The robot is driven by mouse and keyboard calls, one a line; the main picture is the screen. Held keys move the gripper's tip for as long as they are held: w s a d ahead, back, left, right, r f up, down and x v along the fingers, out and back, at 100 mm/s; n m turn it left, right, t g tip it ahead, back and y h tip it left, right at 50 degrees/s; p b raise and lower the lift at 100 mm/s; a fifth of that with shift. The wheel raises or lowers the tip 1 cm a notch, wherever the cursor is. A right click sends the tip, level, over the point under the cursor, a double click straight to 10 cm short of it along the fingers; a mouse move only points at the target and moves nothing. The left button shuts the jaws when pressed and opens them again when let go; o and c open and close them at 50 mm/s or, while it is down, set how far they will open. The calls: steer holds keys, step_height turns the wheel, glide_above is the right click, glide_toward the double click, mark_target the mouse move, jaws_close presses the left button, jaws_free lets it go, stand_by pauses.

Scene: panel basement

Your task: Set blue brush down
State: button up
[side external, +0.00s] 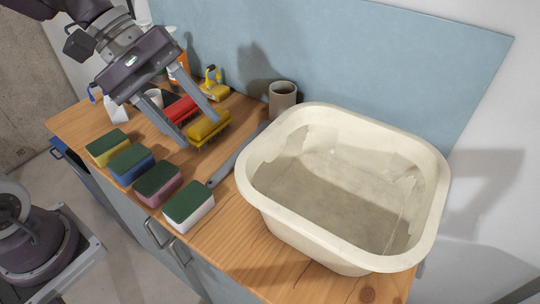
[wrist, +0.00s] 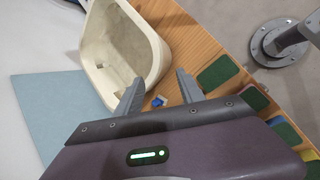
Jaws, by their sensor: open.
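My gripper (side external: 202,133) is open, with its fingers pointing down over the wooden counter. In the side view, a yellow brush (side external: 209,127) with bristles down appears by the fingertips, and a red brush (side external: 181,109) lies just behind. I cannot make out a blue brush in the side view. In the wrist view, a small blue-and-white thing (wrist: 159,101) shows between the open fingers (wrist: 158,82); it is partly hidden by the gripper body and too small to tell whether it is the blue brush.
A cream basin (side external: 437,190) fills the counter's right side. Several sponges with green tops, such as the white one (side external: 188,205), line the front edge. A grey long tool (side external: 238,153) lies between sponges and basin. A cup (side external: 282,98) stands by the blue back panel (side external: 370,60).

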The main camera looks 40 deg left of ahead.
steer(key=s+a+r+m+t+y, duration=0.25)
steer(key=s+a+m+y, duration=0.5)
steer(key=s+m, duration=0.4)
steer(key=w+d+f+m+g+h, duration=0.15)
steer(key=w+m, duration=0.25)
steer(key=w, duration=0.5)
steer(key=w+d+f+m+h, duration=0.1)
steer(key=w+d+f+m, duration=0.2)
steer(key=w, duration=0.6)
steer(key=w+d+f+m, duration=0.1)
steer(key=w+f+m, duration=0.1)
steer(key=f, duration=0.3)
steer(key=w+d+f+m+g+h, duration=0.1)
steer(key=w+d+f, duration=0.1)
steer(key=w+f, duration=0.3)
steer(key=w+d+f+m+h, duration=0.1)
steer(key=w+d+f+m, duration=0.1)
steer(key=w+f, duration=0.2)
steer(key=shift+w+f+m, duration=0.1)
steer(key=shift+f+m, duration=0.25)
steer(key=shift+f, duration=0.4)
steer(key=shift+w+d+f, duration=0.1)
steer(key=shift+d+f, duration=0.1)
steer(key=shift+f, duration=0.2)
steer(key=shift+g, duration=0.3)
jaws_close()
